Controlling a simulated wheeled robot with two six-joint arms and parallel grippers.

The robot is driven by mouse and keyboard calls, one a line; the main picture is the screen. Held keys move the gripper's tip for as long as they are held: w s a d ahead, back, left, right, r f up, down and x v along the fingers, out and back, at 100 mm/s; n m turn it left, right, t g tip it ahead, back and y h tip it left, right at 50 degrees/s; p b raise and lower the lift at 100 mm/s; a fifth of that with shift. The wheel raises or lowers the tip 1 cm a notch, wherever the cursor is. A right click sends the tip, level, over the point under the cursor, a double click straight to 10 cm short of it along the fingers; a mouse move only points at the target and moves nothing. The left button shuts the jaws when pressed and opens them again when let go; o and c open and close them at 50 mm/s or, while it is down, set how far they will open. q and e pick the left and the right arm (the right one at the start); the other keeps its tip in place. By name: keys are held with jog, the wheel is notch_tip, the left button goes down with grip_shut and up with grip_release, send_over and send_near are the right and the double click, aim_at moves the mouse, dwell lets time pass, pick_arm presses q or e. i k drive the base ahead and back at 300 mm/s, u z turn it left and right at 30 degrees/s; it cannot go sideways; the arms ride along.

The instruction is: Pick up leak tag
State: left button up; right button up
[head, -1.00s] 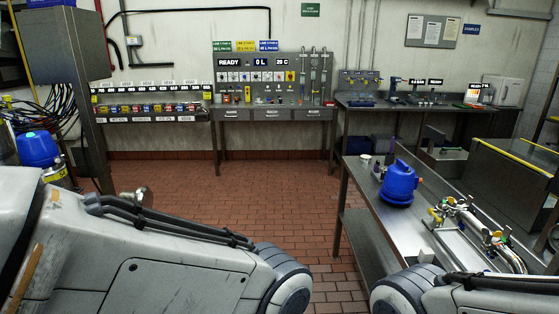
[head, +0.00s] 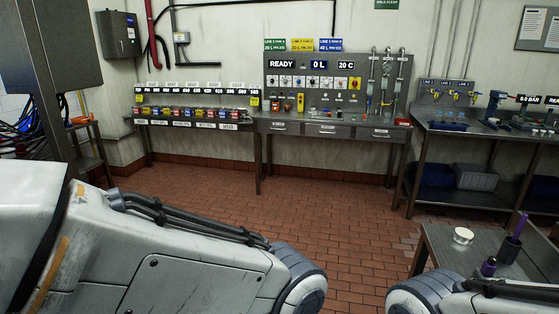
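I cannot pick out a leak tag for certain. A small yellow tag-like piece (head: 254,101) hangs at the right end of the label rack (head: 195,92) on the far left bench; its writing is too small to read. Several small coloured items (head: 190,113) sit in a row below the rack's labels. Parts of both my arms show at the bottom, but neither gripper is in view.
A grey control console (head: 335,90) reading READY stands at the far wall. A nearer metal table (head: 440,250) holds a white round item (head: 463,236) and a dark cup (head: 510,250). The brick floor (head: 330,215) between is clear.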

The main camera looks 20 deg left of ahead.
aim_at(23, 151)
jog(key=u, duration=0.6)
jog(key=i, duration=1.35)
jog(key=u, duration=0.9)
